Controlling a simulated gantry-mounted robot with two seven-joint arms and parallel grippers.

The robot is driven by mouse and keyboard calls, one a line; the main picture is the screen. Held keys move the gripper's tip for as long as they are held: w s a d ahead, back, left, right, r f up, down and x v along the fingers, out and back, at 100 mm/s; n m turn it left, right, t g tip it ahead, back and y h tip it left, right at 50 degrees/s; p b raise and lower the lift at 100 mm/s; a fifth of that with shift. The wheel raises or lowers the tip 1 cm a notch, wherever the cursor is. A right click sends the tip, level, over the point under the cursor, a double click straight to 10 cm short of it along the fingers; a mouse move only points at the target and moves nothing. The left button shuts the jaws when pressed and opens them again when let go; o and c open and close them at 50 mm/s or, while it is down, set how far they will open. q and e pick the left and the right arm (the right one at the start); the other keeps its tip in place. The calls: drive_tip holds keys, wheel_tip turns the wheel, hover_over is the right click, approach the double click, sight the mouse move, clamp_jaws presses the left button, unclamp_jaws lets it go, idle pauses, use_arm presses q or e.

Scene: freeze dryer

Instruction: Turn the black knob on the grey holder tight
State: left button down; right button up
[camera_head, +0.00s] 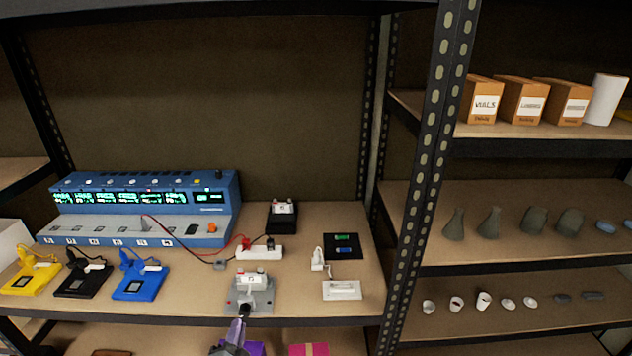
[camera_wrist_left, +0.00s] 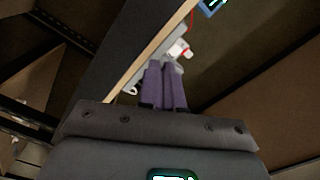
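The grey holder (camera_head: 263,301) stands at the front edge of the middle shelf in the head view, with a white block (camera_head: 250,282) on it. The black knob (camera_head: 244,310) is at its front, over the shelf edge. My left gripper (camera_head: 240,322) comes up from below with its purple fingertips right at the knob. In the left wrist view the two fingers (camera_wrist_left: 163,65) lie almost together, pointing at the holder (camera_wrist_left: 172,48). The knob is not visible there, so I cannot tell whether it is between the fingers. My right gripper is not in view.
Behind are a white power strip (camera_head: 260,253) and a blue multi-slot instrument (camera_head: 140,212). Yellow, black and blue devices (camera_head: 141,286) sit at left. A white plate (camera_head: 342,290) lies at right. A perforated shelf post (camera_head: 430,170) stands further right. The shelf's front edge is close to the gripper.

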use_arm(q)
drive_tip(key=shift+w+a+f, duration=0.1)
drive_tip(key=shift+a+f, duration=0.05)
drive_tip(key=shift+a, duration=0.05)
idle(0.5)
drive_tip(key=shift+r+p, duration=0.3)
drive_tip(key=shift+p, duration=0.15)
drive_tip(key=shift+r, duration=0.15)
